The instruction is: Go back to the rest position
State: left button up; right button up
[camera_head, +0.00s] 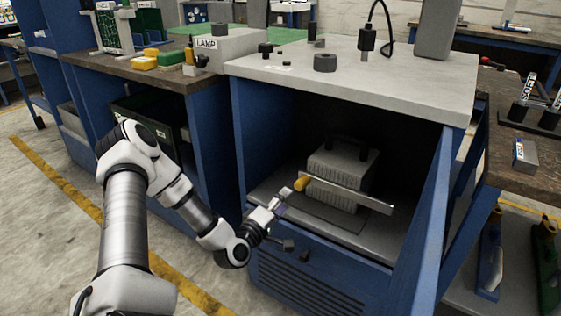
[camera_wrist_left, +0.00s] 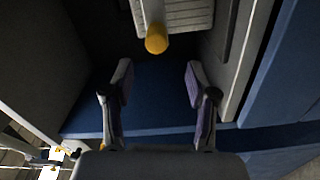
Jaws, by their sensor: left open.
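My left gripper (camera_head: 276,207) is in front of the open blue cabinet (camera_head: 242,135). In the left wrist view the two fingers of that gripper (camera_wrist_left: 158,82) stand apart with nothing between them. A silver bar (camera_head: 350,193) with a yellow end (camera_head: 302,183) crosses the cabinet opening, just beyond the fingertips. In the left wrist view the yellow end (camera_wrist_left: 156,39) lies ahead of the gap, apart from the fingers. A grey ribbed box (camera_head: 340,165) with a dark handle sits inside the cabinet, behind the bar. My right gripper is not in view.
The cabinet's blue door (camera_head: 432,230) stands open on the right. A lamp-labelled grey box (camera_head: 218,47) and yellow blocks (camera_head: 145,62) are on the left bench. Floor at left is clear.

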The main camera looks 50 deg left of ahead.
pick_arm(q)
jog(key=shift+v, duration=0.75)
jog(key=shift+d, duration=0.1)
jog(key=w+d+f+m+g+h, duration=0.2)
jog(key=d+f+m+h, duration=0.35)
jog(key=d, duration=0.55)
jog(key=s+d+f+m+g+h, duration=0.2)
jog(key=s+d+f+m+g, duration=0.45)
jog(key=d+f, duration=0.5)
jog(key=s+d+f+m+g+y, duration=0.1)
jog(key=s+f+m+g, duration=0.25)
jog(key=s, duration=0.55)
jog(key=s+d+f+m+g+y, duration=0.2)
jog(key=s+g, duration=0.3)
jog(key=s, duration=0.4)
notch_tip(320, 180, up, 26)
jog(key=p, duration=2.6)
jog(key=shift+m, duration=0.45)
